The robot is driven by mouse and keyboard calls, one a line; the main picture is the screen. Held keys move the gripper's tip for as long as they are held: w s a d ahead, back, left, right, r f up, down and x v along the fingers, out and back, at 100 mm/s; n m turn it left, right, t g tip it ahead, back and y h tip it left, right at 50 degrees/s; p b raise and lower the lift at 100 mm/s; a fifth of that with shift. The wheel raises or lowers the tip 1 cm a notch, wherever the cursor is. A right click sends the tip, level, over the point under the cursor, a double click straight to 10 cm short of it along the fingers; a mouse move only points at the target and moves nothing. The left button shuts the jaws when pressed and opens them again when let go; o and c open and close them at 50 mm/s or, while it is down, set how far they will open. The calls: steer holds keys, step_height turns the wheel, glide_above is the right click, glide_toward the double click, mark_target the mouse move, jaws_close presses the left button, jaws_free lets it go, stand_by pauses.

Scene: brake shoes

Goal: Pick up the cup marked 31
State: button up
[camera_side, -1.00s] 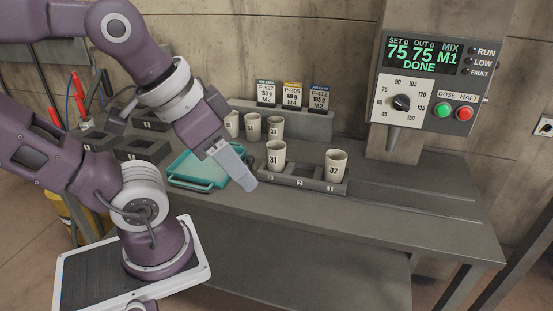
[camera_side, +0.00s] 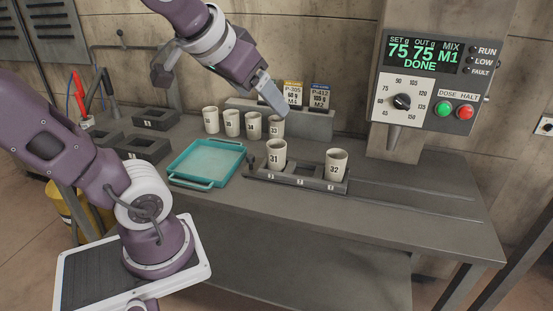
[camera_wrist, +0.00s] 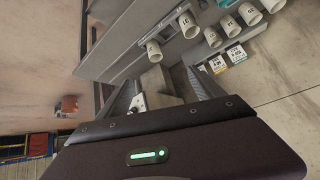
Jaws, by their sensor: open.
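The cup marked 31 (camera_side: 277,156) is a pale cup with a dark number. It stands upright in the left slot of a low grey rack (camera_side: 304,170). In the wrist view it appears to be the cup near the top centre (camera_wrist: 187,27). My gripper (camera_side: 271,96) is open and empty, raised above and behind that cup in the side view. Its fingers overlap the rim of the cup marked 33 in the picture; contact cannot be told. The wrist view shows the fingers apart, with no cup between them.
The cup marked 32 (camera_side: 336,165) stands in the rack's right slot; the middle slot is empty. Several more cups, including 33 (camera_side: 276,127), line the back. An empty teal tray (camera_side: 240,165) lies left of the rack. The dispenser (camera_side: 428,75) rises at the right.

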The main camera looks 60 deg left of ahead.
steer(key=w+a+r+n+t+y, duration=0.1)
steer(key=w+a+y, duration=0.1)
steer(key=w+a, duration=0.4)
steer(key=w+a+r+n+t+y, duration=0.1)
steer(key=w+a+t+y, duration=0.15)
steer(key=a, duration=0.65)
steer(key=t+h, duration=0.1)
steer(key=h, duration=0.1)
glide_above(270, 154)
step_height(270, 154, down, 2)
steer(key=shift+m+t+h, duration=0.25)
steer(key=shift+m+h, duration=0.05)
steer(key=shift+h, duration=0.15)
steer(key=f, duration=2.8)
steer(key=shift+s+d, duration=0.15)
steer(key=shift+s, duration=0.05)
steer(key=x, duration=0.7)
steer(key=shift+s+f, duration=0.15)
steer(key=c, duration=1.5)
steer(key=shift+c, duration=0.2)
